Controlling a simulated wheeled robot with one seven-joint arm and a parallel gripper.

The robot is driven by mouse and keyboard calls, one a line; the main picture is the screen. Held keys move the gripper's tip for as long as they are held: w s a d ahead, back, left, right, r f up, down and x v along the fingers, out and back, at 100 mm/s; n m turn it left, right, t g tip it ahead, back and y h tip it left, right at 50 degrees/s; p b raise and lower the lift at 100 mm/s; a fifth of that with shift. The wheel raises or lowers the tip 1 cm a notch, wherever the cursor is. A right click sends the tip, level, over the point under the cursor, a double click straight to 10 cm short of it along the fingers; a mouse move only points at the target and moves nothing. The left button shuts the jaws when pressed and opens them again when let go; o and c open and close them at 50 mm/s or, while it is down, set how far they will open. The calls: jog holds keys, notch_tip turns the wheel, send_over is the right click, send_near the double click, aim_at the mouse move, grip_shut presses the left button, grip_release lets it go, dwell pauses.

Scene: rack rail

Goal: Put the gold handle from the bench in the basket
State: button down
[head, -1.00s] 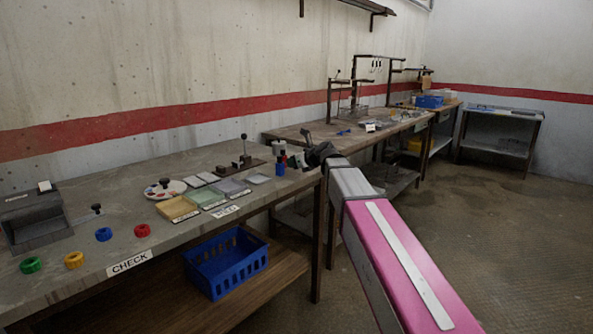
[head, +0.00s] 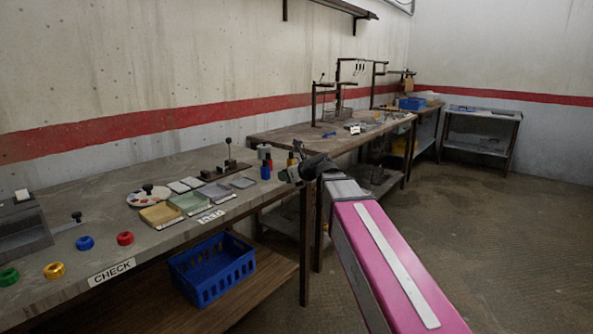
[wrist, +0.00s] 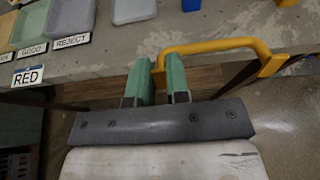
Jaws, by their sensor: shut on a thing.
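The gold handle (wrist: 215,46), a yellow U-shaped bar, shows in the wrist view. My gripper (wrist: 162,78) has green fingers shut on one leg of it, at the left end. The rest of the handle reaches right, over or beside the bench's front edge; I cannot tell whether it touches the bench. In the head view my gripper (head: 305,170) is dark and small at the right end of the near bench (head: 170,235), and the handle cannot be made out there. A blue slatted basket (head: 212,277) stands on the wooden lower shelf under that bench.
The bench carries coloured trays (head: 160,215), a round palette (head: 145,198), several coloured rings (head: 85,243) and small bottles near my gripper. A bench leg (head: 305,245) stands right of the basket. Open floor (head: 480,230) lies right of my arm.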

jog(key=s+d+f, duration=0.5)
jog(key=d+f, duration=0.2)
jog(key=d, duration=0.5)
jog(key=s+d+f, duration=0.5)
jog(key=d+f, duration=0.3)
jog(key=d, duration=0.4)
jog(key=shift+s+f, duration=0.1)
